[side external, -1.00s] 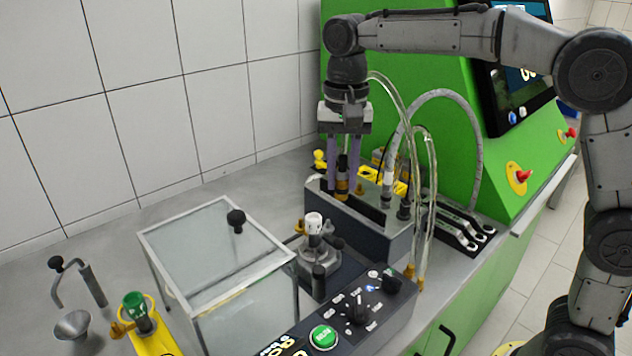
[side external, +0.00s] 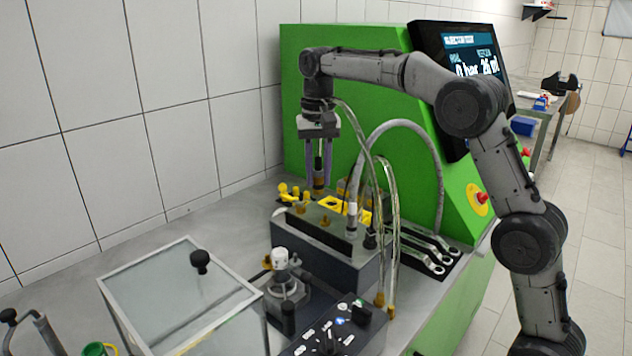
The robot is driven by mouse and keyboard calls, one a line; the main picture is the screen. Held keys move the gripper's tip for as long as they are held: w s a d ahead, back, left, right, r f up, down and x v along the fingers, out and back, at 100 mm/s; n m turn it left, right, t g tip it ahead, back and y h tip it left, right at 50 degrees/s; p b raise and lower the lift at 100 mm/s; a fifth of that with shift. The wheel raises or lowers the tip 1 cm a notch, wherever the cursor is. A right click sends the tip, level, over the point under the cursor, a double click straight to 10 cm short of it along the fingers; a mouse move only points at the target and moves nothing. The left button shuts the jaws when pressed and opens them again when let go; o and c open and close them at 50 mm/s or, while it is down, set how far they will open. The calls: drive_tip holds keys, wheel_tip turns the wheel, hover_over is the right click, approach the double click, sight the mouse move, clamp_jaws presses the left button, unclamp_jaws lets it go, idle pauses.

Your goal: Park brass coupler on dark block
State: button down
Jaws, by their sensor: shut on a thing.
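My gripper (side external: 318,178) points straight down with its two purple fingers closed on the brass coupler (side external: 318,187). The coupler is upright, a brass band with a darker upper part between the fingers. The fingers hide part of its sides. The dark block (side external: 310,250) is a box with a grey top, standing on the bench. In the picture the coupler's lower end lies just above the block's far edge. I cannot tell whether it touches the block. Small brass fittings show on the block's top.
Clear hoses (side external: 390,220) and a grey hose rise right of the block. A yellow holder (side external: 330,203) lies behind it. A glass-topped box (side external: 180,295) and a clamp fixture (side external: 284,285) stand in front. Wrenches (side external: 430,250) lie at right.

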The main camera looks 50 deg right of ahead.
drive_tip(key=shift+m, duration=0.4)
drive_tip(key=d, duration=0.1)
drive_tip(key=d+f, duration=0.2)
drive_tip(key=shift+w+d+f, duration=0.1)
drive_tip(key=shift+w+f, duration=0.1)
drive_tip(key=shift+w, duration=0.05)
drive_tip(key=shift+f, duration=1.85)
drive_tip(key=shift+f, duration=0.55)
drive_tip(key=shift+f, duration=0.35)
drive_tip(key=shift+f, duration=0.65)
idle(0.4)
drive_tip(key=c, duration=0.6)
unclamp_jaws()
